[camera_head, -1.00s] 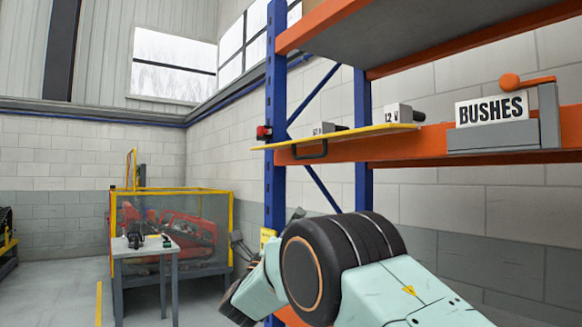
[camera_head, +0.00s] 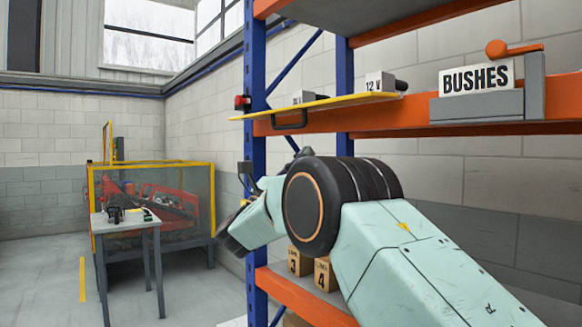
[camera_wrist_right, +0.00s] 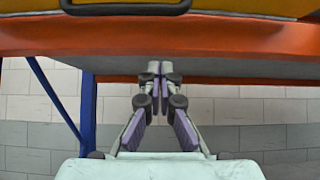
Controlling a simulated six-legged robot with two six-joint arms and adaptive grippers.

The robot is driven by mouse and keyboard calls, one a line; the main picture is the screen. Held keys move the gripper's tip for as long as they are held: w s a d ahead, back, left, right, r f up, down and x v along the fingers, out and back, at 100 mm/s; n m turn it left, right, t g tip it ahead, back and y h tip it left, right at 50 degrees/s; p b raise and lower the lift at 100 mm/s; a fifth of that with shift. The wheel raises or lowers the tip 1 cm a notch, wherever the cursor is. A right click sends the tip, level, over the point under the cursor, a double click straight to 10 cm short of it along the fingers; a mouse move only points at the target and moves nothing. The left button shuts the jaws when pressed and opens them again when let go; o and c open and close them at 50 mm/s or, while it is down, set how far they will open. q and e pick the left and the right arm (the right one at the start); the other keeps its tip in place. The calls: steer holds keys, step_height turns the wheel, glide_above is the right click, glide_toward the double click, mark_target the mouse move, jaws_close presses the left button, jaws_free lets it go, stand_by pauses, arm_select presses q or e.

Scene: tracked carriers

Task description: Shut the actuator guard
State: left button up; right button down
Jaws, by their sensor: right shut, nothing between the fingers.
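A yellow-edged panel (camera_head: 330,103) with a black handle (camera_head: 290,121) is on the upper orange shelf beam; it looks like the actuator guard. It lies nearly flat, seen edge-on, with its handle facing out. Small grey blocks, one marked 12 V (camera_head: 378,83), show above and behind its edge. In the right wrist view, the handle (camera_wrist_right: 125,6) shows at the top edge. My right gripper (camera_wrist_right: 155,75) is shut and empty, below the handle, its tips over the beam's underside. My left gripper is out of view.
A BUSHES sign (camera_head: 476,79) and a grey bracket with an orange lever stand right of the panel. A blue upright (camera_head: 255,150) is at its left. Cartons (camera_head: 325,274) sit on the lower shelf. A small table (camera_head: 125,222) and a yellow-framed enclosure stand at left.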

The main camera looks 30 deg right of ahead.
steer(key=x, duration=0.3)
steer(key=shift+a+r, duration=0.15)
steer(key=shift+r, duration=0.15)
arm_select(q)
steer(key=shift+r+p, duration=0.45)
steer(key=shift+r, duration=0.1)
arm_select(e)
steer(key=a, duration=0.1)
steer(key=a+r, duration=0.1)
steer(key=a, duration=0.1)
steer(key=shift+r+t, duration=0.3)
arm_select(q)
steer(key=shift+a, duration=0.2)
arm_select(e)
steer(key=shift+a, duration=0.15)
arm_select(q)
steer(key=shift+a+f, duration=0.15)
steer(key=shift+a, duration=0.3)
arm_select(e)
steer(key=shift+a+r+y, duration=0.2)
steer(key=shift+y, duration=0.1)
